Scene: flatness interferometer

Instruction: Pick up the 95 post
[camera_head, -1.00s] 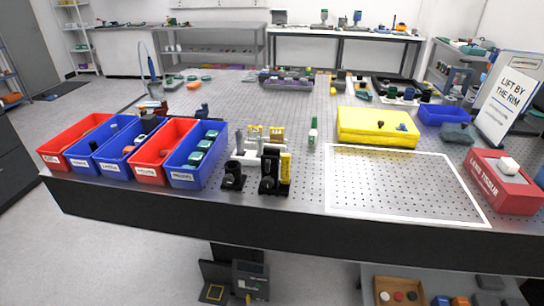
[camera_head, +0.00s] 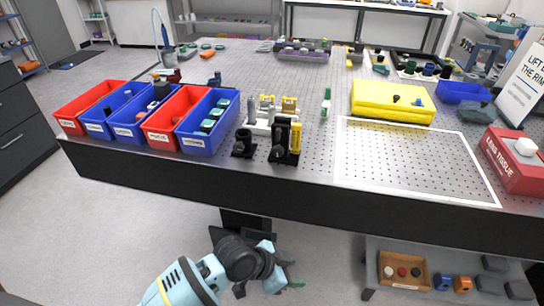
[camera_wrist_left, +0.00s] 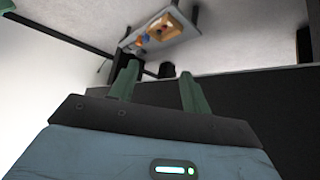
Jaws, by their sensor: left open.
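A group of posts and mounts stands near the front edge of the table in the head view. It includes silver posts (camera_head: 252,112) in a white rack (camera_head: 262,128), and black mounts (camera_head: 285,142) with a yellow part. I cannot read a 95 on any post. My left gripper (camera_head: 293,274) is in front of and below the table edge, well apart from the posts. Its green fingers are spread and empty, and they also show in the left wrist view (camera_wrist_left: 160,90). My right gripper is not in view.
The table's dark front edge (camera_head: 320,190) lies between my left gripper and the posts. Red and blue bins (camera_head: 207,143) stand left of the posts. A yellow case (camera_head: 392,113) and a bare white-outlined area (camera_head: 415,155) are right. A lower shelf holds a wooden tray (camera_head: 403,284).

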